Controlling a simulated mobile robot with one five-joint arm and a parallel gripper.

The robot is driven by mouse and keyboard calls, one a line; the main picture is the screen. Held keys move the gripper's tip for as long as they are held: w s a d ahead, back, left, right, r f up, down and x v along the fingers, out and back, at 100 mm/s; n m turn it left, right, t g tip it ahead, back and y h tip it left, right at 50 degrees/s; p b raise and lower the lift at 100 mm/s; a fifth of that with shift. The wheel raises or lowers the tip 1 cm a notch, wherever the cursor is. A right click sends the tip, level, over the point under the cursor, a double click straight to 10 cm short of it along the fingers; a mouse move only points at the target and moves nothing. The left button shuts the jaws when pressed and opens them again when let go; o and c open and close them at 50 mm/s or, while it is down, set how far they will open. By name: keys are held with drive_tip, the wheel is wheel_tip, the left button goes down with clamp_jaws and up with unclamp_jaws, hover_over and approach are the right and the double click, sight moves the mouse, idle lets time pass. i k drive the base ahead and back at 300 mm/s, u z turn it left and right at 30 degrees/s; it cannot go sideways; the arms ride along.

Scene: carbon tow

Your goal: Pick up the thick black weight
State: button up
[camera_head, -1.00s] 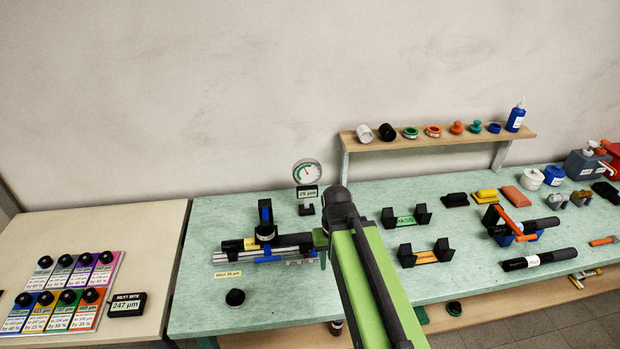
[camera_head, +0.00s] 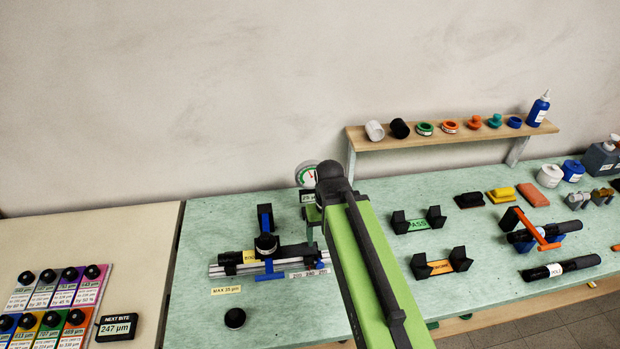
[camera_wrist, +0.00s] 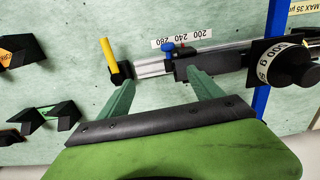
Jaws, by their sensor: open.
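A round black weight marked 500 g (camera_wrist: 284,66) sits on the slide rail at the right of the wrist view. In the head view the black weight (camera_head: 266,243) is on the rail fixture (camera_head: 220,270). Another short black cylinder (camera_head: 235,318) stands on the green bench in front of the rail; I cannot tell which one is meant by thick. My gripper (camera_wrist: 160,80) is open and empty, its two fingers above the rail's scale end, apart from the weight. In the head view my arm hides most of the gripper.
A dial gauge (camera_head: 306,173) stands behind the rail, partly hidden by my arm. Black holders with green (camera_head: 417,225) and orange (camera_head: 440,266) labels lie to the right. A wooden shelf (camera_head: 370,146) carries several small parts. The bench's front left is mostly clear.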

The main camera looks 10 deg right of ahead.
sight(266, 243)
drive_tip(key=u, duration=0.1)
drive_tip(key=k, duration=0.5)
drive_tip(key=z, duration=0.55)
drive_tip(key=k, duration=0.85)
drive_tip(key=u, duration=0.3)
drive_tip(key=i, duration=0.5)
drive_tip(key=u, duration=0.05)
